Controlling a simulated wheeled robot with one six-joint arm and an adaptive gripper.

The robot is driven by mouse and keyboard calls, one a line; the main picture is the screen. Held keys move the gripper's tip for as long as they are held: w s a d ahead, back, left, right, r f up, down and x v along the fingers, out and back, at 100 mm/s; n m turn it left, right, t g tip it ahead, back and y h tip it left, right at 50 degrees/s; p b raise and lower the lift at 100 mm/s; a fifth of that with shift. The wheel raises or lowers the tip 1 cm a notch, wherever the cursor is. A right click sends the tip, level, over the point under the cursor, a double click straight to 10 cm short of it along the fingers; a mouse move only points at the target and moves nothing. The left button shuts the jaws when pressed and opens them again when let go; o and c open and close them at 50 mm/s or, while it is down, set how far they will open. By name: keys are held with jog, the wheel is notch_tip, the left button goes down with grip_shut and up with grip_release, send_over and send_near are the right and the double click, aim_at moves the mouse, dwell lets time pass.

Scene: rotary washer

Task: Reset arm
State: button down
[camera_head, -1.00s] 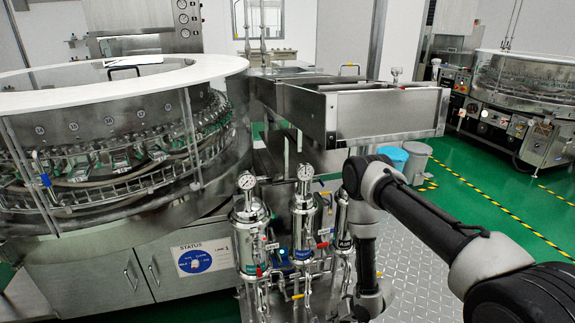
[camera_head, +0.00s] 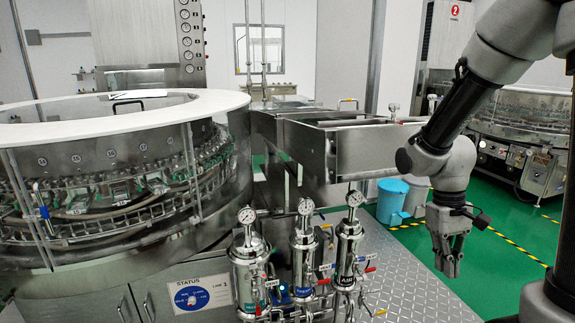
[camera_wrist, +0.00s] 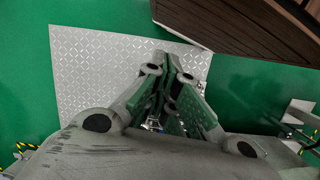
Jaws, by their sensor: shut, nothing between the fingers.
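My gripper (camera_head: 451,268) hangs pointing down at the right of the head view, in front of the green floor and beside the diamond-plate step. It is shut and empty. In the wrist view its fingers (camera_wrist: 172,75) come together over the diamond-plate step (camera_wrist: 120,75) and green floor. My arm bends down from the upper right of the head view. The gripper touches nothing that I can see.
The round washer (camera_head: 120,170) fills the left. Several filter canisters with gauges (camera_head: 303,255) stand in front of it. A steel trough (camera_head: 350,150), a blue bin (camera_head: 391,200) and a grey bin (camera_head: 415,192) are behind. A second machine (camera_head: 520,140) stands at the right.

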jog(key=s+r+m+t, duration=0.1)
jog(key=s+r+t, duration=0.2)
jog(key=r, duration=0.5)
jog(key=s+d+r+t+y, duration=0.1)
jog(key=s+r+t, duration=0.3)
jog(key=r, duration=0.5)
jog(key=shift+s+d+m, duration=0.2)
jog(key=shift+s+m, duration=0.2)
jog(key=shift+s, duration=0.45)
